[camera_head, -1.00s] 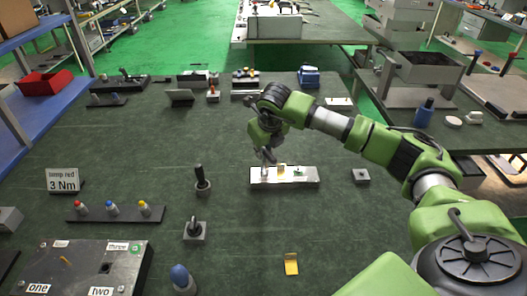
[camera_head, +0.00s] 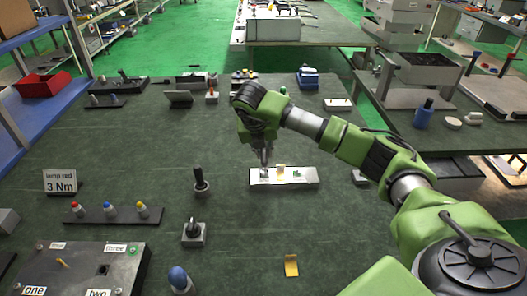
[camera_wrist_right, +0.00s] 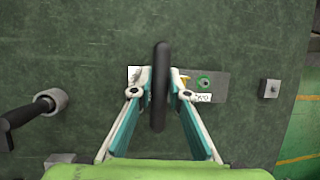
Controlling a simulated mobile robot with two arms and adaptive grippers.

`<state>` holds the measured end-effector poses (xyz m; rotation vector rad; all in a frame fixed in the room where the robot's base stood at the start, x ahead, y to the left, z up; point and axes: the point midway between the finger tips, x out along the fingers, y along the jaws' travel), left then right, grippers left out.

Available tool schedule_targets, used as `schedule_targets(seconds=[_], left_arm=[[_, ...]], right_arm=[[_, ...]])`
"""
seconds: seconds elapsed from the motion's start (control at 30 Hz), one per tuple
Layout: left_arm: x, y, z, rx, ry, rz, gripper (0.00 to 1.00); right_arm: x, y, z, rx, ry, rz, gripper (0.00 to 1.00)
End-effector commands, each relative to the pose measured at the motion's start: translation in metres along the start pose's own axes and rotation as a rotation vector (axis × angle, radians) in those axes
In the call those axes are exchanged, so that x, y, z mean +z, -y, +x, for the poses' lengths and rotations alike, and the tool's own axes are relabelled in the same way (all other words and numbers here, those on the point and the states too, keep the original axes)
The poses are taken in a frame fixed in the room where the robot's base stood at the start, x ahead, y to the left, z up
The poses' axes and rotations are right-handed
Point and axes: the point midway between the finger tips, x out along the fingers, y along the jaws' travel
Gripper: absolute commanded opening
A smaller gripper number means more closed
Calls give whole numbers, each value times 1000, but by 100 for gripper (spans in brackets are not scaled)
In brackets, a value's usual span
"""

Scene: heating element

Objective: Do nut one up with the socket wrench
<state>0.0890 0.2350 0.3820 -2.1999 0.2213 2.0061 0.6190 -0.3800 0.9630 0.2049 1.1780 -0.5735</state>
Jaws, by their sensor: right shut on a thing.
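My right gripper (camera_head: 264,163) is above the left part of a pale plate in the head view. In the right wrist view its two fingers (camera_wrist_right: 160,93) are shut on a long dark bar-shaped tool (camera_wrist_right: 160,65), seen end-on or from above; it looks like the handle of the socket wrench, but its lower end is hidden. A grey box (camera_head: 85,268) with labels "one", "two", "three" and "four" sits at the front left. The label "one" (camera_head: 35,290) is at its front edge; nut one itself is too small to make out. My left gripper is not in view.
A dark rack (camera_head: 90,215) holds several coloured-tip sockets. A blue-topped piece (camera_head: 180,280) and a yellow tag (camera_head: 291,265) lie in front.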

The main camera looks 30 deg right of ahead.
Motion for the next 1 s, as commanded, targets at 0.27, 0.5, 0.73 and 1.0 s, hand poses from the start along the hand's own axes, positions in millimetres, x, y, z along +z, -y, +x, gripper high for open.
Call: schedule_targets(seconds=[0.27,0.5,0.73,1.0], left_arm=[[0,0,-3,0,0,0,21],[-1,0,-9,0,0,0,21],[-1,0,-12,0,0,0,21],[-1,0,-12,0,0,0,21]], right_arm=[[1,1,-3,-1,-3,-3,0],[6,2,-16,1,-1,-3,0],[8,3,-20,2,0,-4,0],[9,3,-22,2,0,-3,0]])
